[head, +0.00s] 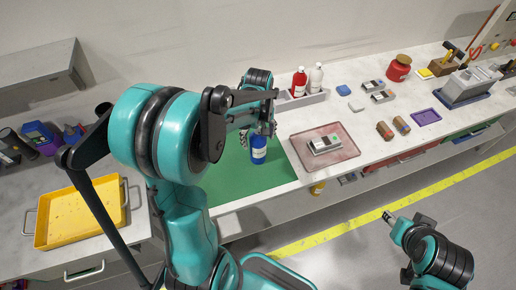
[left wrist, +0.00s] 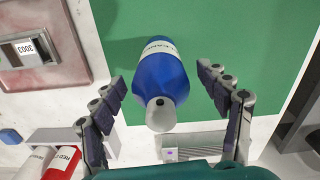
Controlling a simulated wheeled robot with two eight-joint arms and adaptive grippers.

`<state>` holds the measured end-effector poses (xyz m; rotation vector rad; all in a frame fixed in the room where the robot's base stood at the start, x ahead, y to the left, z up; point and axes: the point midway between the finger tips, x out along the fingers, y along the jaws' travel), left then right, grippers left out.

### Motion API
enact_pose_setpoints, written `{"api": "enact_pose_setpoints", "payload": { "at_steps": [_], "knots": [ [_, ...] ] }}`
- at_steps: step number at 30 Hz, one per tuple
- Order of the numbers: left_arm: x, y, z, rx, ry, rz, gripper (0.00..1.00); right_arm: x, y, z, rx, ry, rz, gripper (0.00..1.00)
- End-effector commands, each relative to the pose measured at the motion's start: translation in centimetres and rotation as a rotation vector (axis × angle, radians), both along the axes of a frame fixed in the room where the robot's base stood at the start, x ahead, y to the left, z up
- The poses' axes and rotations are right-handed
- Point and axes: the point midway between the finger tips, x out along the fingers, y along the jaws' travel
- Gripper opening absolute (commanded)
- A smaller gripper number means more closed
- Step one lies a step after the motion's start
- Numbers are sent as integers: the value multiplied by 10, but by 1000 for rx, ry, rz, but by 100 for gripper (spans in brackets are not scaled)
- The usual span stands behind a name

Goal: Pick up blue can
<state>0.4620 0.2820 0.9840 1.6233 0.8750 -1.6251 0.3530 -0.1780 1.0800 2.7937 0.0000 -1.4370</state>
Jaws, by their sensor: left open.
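The blue can (head: 259,155), with a white label band and a grey tip, stands on the green mat (head: 228,187). My left gripper (head: 259,131) is open above the can's top end in the head view. In the left wrist view the can (left wrist: 160,76) lies between the two spread fingers, with a visible gap on each side. My arm hides part of the mat in the head view. My right gripper (head: 389,217) is low at the right, over the floor and away from the bench; its jaws are too small to read.
A red bottle (head: 299,82) and a white bottle (head: 315,78) stand in a grey rack just behind the can. A reddish tray (head: 345,153) with a grey device is to the right. A yellow tray (head: 70,232) lies at the left.

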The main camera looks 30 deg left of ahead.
Motion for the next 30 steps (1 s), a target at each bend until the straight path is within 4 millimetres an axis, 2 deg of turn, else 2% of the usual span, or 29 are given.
{"api": "enact_pose_setpoints", "payload": {
  "at_steps": [1,4,13,18,21,30],
  "knots": [
    [1,1,-12,0,0,0,75,0,0,-6,0,0,0,40],
    [0,1,-22,0,0,-1,75,0,0,-9,0,0,0,40],
    [0,0,-25,0,-1,-1,75,0,0,-9,0,0,0,40],
    [0,1,-25,0,-1,-1,30,0,0,-9,0,0,0,40],
    [0,0,-25,0,-1,-1,9,0,0,-9,0,0,0,40],
    [0,0,-23,-1,-1,-1,9,0,0,-8,0,0,0,40]
  ]
}}
